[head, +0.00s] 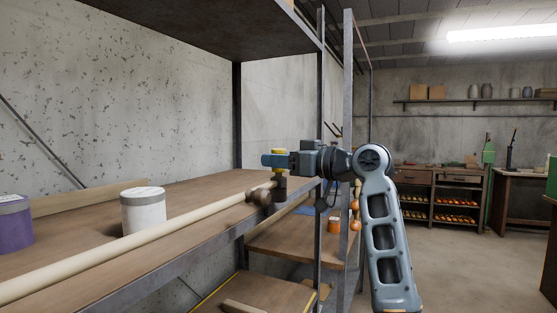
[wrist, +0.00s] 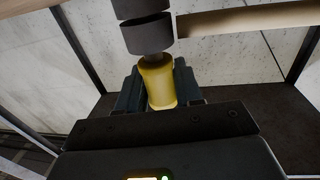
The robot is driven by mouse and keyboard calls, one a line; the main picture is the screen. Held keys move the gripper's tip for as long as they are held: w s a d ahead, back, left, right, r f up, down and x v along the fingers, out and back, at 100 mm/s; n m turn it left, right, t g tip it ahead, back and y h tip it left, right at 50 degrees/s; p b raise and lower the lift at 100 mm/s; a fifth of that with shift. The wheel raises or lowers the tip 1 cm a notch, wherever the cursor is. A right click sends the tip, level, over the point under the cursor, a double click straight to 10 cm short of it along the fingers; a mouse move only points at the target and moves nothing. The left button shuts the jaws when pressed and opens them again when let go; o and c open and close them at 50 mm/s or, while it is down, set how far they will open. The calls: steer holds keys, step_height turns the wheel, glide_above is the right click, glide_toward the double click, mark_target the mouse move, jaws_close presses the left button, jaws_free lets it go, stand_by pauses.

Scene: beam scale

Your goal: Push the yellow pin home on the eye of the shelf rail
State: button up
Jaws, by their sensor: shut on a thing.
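My gripper (head: 276,160) is shut on the yellow pin (head: 278,151), whose top shows just above the blue fingers. In the wrist view the yellow pin (wrist: 158,82) sits between the jaws, with a short grey shank (wrist: 155,57) pointing at the dark eye (wrist: 147,34). The shank meets or overlaps the eye's near edge; how deep it sits I cannot tell. In the head view the dark eye (head: 280,186) is right below my gripper, at the far end of the pale shelf rail (head: 140,238). The rail also shows in the wrist view (wrist: 240,20).
The rail runs along the wooden shelf (head: 200,188) near its front edge. A white tub (head: 143,213) and a purple tub (head: 14,225) stand on the shelf. A grey upright post (head: 347,110) rises close to my arm. Open floor lies at the right.

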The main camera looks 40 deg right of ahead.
steer(key=shift+f+b, duration=0.45)
steer(key=shift+f, duration=0.3)
steer(key=o, duration=1.1)
steer(key=b+v, duration=0.1)
steer(key=v, duration=0.7)
steer(key=shift+w, duration=0.1)
